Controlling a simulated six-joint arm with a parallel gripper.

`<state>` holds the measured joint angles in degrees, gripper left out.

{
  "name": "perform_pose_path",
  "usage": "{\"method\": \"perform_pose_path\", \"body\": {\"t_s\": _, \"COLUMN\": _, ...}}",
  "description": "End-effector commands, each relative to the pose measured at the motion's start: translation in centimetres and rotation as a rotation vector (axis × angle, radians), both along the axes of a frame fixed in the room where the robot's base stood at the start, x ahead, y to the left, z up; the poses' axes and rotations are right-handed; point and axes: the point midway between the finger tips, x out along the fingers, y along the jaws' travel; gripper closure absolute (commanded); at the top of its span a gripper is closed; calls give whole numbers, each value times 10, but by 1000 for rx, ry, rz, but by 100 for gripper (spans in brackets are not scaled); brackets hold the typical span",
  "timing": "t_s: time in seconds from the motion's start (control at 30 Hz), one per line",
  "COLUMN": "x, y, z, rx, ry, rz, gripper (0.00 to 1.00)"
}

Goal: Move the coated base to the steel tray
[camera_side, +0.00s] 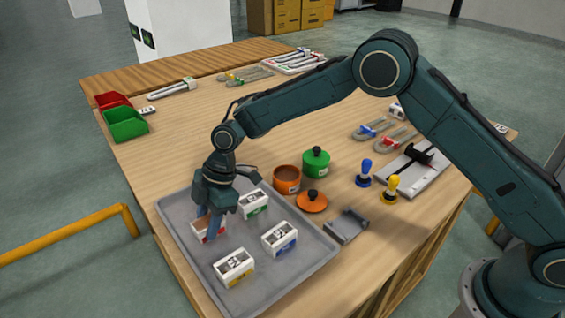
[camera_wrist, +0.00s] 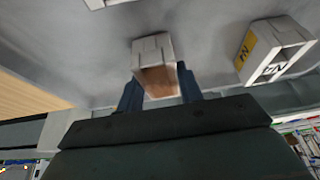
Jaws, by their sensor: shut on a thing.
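My gripper (camera_side: 211,232) points down over the left part of the grey steel tray (camera_side: 308,252). It is shut on a white base with a red mark (camera_side: 198,230), which is partly hidden by the fingers in the side view. In the wrist view the fingers (camera_wrist: 160,86) sit on either side of this base (camera_wrist: 153,48), and its open inside looks brown. The base is at the tray surface or very close above it; I cannot tell whether it touches.
Other white bases stand on the tray: green-marked (camera_side: 253,205), blue-marked (camera_side: 279,239) and yellow-marked (camera_side: 234,267). Beyond the tray are an orange pot (camera_side: 286,180), its lid (camera_side: 312,202), a green pot (camera_side: 316,163) and a grey holder (camera_side: 347,227). Red (camera_side: 112,100) and green (camera_side: 126,124) bins stand at the far left.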

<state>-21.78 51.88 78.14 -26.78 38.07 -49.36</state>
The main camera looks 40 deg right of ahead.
Motion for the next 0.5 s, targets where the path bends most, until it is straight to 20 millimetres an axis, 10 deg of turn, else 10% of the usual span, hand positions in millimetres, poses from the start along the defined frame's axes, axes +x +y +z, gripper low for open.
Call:
{"method": "perform_pose_path", "body": {"t_s": 0.13, "x": 0, "y": 0, "z": -1, "rx": 0, "ry": 0, "rz": 0, "gripper": 42}}
{"method": "perform_pose_path", "body": {"t_s": 0.5, "x": 0, "y": 0, "z": 1, "rx": 0, "ry": 0, "rz": 0, "gripper": 42}}
